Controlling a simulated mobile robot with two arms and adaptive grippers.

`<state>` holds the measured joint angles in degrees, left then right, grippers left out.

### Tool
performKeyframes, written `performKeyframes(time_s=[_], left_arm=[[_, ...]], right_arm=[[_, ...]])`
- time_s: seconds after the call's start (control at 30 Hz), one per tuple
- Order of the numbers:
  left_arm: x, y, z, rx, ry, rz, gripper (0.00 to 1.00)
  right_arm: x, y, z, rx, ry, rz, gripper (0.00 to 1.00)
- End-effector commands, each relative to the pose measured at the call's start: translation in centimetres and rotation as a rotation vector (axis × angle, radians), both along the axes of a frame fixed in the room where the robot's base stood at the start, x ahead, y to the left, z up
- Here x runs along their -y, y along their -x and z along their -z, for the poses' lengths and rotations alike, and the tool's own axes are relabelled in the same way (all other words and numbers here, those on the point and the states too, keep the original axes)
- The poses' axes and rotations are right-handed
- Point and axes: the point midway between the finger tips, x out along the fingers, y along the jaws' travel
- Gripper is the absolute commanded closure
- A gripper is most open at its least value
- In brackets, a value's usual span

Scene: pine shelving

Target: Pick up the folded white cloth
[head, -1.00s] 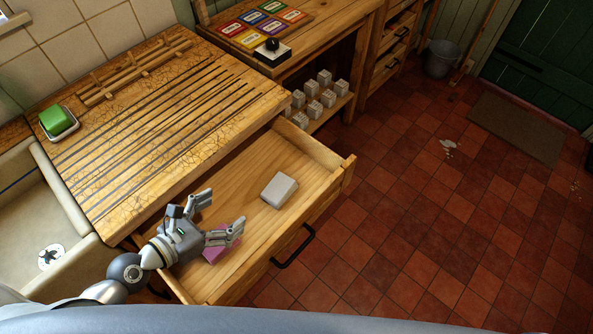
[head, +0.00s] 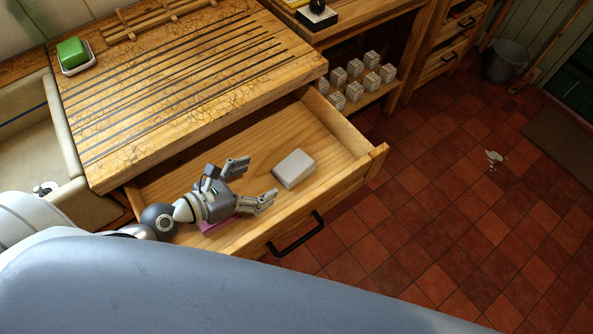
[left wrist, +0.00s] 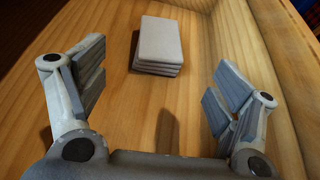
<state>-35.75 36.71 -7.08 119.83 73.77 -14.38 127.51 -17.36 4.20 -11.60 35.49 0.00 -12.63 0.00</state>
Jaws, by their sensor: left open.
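The folded white cloth (head: 294,168) lies flat on the floor of the open drawer (head: 262,143). In the left wrist view the cloth (left wrist: 158,44) is a neat stack of layers, ahead of the fingers and between their lines. My left gripper (head: 257,182) is inside the drawer, to the left of the cloth, with fingers spread apart and nothing between them. In the left wrist view the open fingers of my left gripper (left wrist: 165,95) stand on either side, short of the cloth. My right gripper is not in view.
A pink item (head: 217,224) lies in the drawer, partly hidden beneath my left gripper. The drawer's front with a black handle (head: 297,236) borders the near side. The worktop (head: 190,85) overhangs the back. A sink (head: 35,140) is at left.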

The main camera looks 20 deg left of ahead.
Motion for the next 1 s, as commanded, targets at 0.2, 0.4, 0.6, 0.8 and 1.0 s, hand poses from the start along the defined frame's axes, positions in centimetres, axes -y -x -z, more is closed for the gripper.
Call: performKeyframes(time_s=[0.2, 0.4, 0.6, 0.8, 1.0], left_arm=[[0.4, -0.7, 1.2, 0.001, 0.002, -0.003, 0.14], [1.8, -2.7, 2.0, 0.002, 0.002, -0.001, 0.14], [2.8, -4.1, 2.8, 0.001, 0.001, -0.001, 0.14], [3.5, -4.9, 3.0, 0.001, 0.001, 0.000, 0.14], [5.1, -7.1, 3.4, 0.002, 0.001, 0.000, 0.14]], right_arm=[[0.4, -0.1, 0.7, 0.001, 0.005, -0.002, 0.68], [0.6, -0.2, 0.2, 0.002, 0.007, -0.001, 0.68], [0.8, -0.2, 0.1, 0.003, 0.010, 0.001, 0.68], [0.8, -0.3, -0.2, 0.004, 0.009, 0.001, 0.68], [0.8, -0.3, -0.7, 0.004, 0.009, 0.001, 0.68]])
